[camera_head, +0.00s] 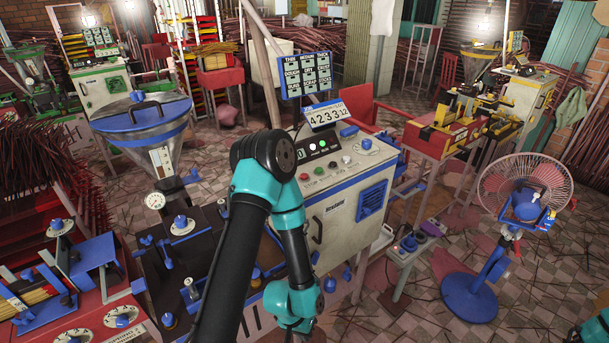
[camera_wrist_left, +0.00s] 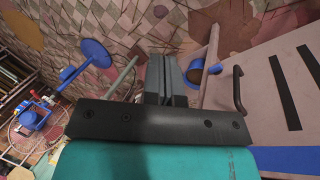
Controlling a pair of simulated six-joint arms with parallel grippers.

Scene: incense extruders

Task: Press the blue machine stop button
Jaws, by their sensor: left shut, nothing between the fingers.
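The blue-trimmed machine's white cabinet (camera_head: 345,215) stands at the centre of the head view. Its sloped panel has a red button (camera_head: 305,177) at the left, then green and pale buttons, with a blue knob (camera_head: 366,144) near the back right; I cannot read which is labelled stop. My left arm reaches down in front of the cabinet, its wrist (camera_head: 296,304) low and left of the door. My left gripper (camera_wrist_left: 165,65) is shut and empty in the left wrist view, apart from the cabinet front (camera_wrist_left: 285,90) and its black handle (camera_wrist_left: 238,88).
A blue-rimmed hopper (camera_head: 145,120) and dark bench stand left of the cabinet. A display board (camera_head: 306,75) and number sign (camera_head: 325,115) rise behind the panel. A fan (camera_head: 524,190) on a blue base stands right.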

